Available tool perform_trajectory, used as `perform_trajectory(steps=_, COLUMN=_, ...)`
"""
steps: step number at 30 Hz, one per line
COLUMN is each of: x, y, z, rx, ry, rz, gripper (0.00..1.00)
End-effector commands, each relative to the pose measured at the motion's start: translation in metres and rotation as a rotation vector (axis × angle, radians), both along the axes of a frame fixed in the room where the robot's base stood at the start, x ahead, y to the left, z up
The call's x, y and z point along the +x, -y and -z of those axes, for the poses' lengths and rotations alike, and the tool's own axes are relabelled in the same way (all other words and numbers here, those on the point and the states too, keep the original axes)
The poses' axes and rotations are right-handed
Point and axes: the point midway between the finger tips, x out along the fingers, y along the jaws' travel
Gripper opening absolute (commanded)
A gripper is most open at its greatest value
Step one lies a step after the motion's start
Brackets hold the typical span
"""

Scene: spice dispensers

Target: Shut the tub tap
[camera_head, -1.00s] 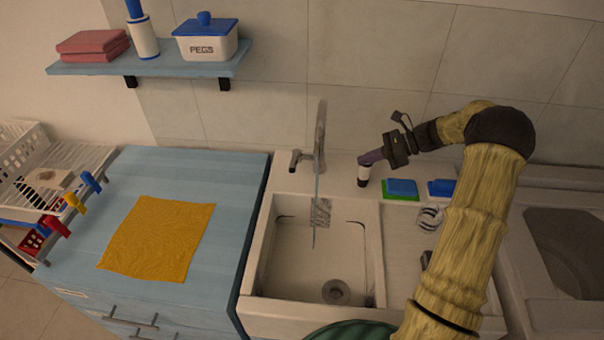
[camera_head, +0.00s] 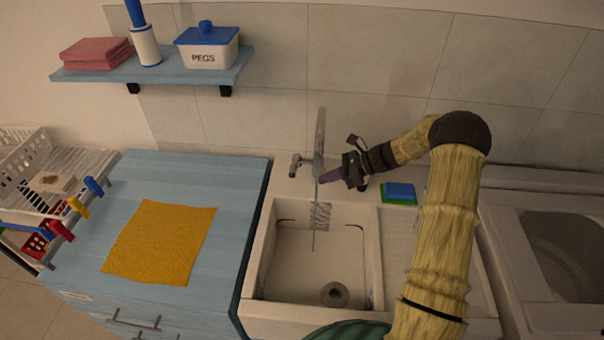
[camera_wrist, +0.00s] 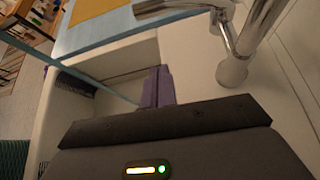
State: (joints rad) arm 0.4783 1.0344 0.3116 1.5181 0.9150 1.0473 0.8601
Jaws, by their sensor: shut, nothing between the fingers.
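The chrome tap (camera_head: 320,135) stands at the back of the sink (camera_head: 256,262), with a tall spout and a side handle (camera_head: 296,161) to its left. A thin stream of water (camera_head: 313,232) runs from it into the basin. In the wrist view the tap's base (camera_wrist: 233,72) and a chrome lever (camera_wrist: 172,10) show at the upper right, and the stream (camera_wrist: 95,77) crosses the left. My gripper (camera_head: 325,178), with purple fingers, is shut and empty over the sink's back edge. It is right of the handle and close to the spout; contact cannot be told. The fingers also show in the wrist view (camera_wrist: 156,85).
A blue counter (camera_head: 235,185) with a yellow cloth (camera_head: 160,242) adjoins the sink on the left. A blue and green sponge (camera_head: 399,193) lies right of my gripper. A shelf (camera_head: 160,72) with a pegs box (camera_head: 208,50) hangs on the wall.

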Motion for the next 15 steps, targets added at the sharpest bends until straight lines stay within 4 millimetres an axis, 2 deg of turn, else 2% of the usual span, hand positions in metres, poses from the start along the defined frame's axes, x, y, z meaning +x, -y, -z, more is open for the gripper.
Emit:
perform_trajectory(steps=13, x=0.009, y=-0.069, z=0.039, rx=0.002, ry=-0.003, rz=-0.001, gripper=0.0)
perform_trajectory(steps=14, x=0.01, y=-0.072, z=0.038, rx=0.0, ry=-0.001, rz=-0.002, gripper=0.0)
perform_trajectory(steps=15, x=0.012, y=-0.071, z=0.025, rx=-0.002, ry=0.003, rz=0.0, gripper=0.0)
